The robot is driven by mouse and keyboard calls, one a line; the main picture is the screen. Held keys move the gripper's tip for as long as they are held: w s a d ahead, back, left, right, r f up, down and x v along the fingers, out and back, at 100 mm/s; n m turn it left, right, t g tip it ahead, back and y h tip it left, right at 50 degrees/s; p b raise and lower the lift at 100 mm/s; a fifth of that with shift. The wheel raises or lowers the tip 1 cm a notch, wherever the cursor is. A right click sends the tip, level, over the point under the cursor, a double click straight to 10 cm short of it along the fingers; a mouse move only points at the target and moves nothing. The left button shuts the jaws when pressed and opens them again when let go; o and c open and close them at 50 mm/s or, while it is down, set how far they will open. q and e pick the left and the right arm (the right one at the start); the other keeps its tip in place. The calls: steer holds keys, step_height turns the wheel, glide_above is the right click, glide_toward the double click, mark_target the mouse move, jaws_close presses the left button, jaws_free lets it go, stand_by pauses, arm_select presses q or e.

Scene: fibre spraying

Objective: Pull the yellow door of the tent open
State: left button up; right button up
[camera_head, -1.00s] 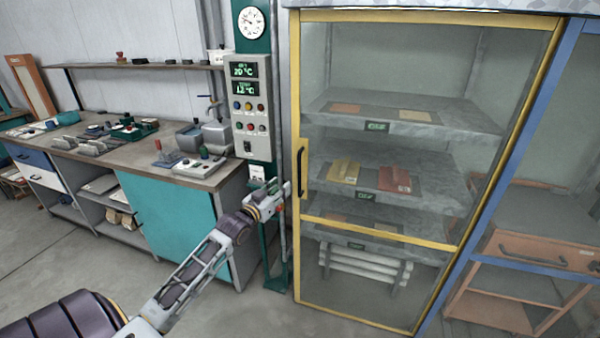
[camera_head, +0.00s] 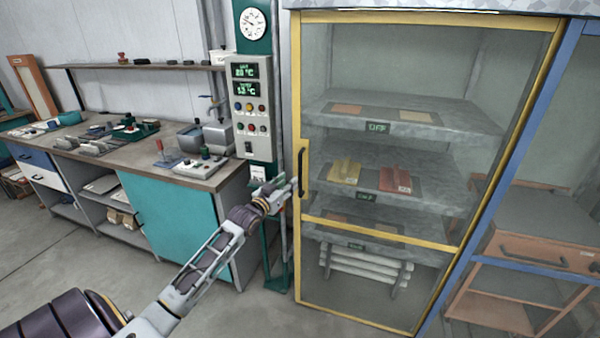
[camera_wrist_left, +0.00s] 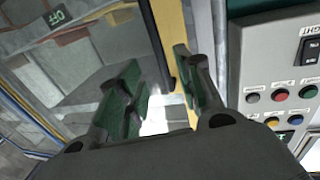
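The tent's yellow-framed glass door (camera_head: 450,247) is shut, with a dark vertical handle (camera_head: 301,172) on its left frame bar. My left gripper (camera_head: 291,187) is at the left edge of the door, close to the handle's lower part. In the left wrist view, the left gripper (camera_wrist_left: 160,92) is open, its two green-padded fingers spread apart. The black handle (camera_wrist_left: 161,45) and the yellow frame (camera_wrist_left: 174,32) show between and beyond the fingers. I cannot tell whether the fingers touch the handle. My right gripper is not in view.
A control panel (camera_head: 251,110) with a gauge above it stands just left of the door. A workbench (camera_head: 120,160) with tools is on the left. Behind the glass are shelves (camera_head: 400,120) with red and yellow pieces. A blue frame (camera_head: 510,165) borders the door's right side.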

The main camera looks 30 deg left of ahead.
arm_select(q)
steer(key=w, duration=0.9)
steer(key=shift+w+a, duration=0.2)
steer(key=shift+w, duration=0.1)
steer(key=c, duration=0.7)
jaws_close()
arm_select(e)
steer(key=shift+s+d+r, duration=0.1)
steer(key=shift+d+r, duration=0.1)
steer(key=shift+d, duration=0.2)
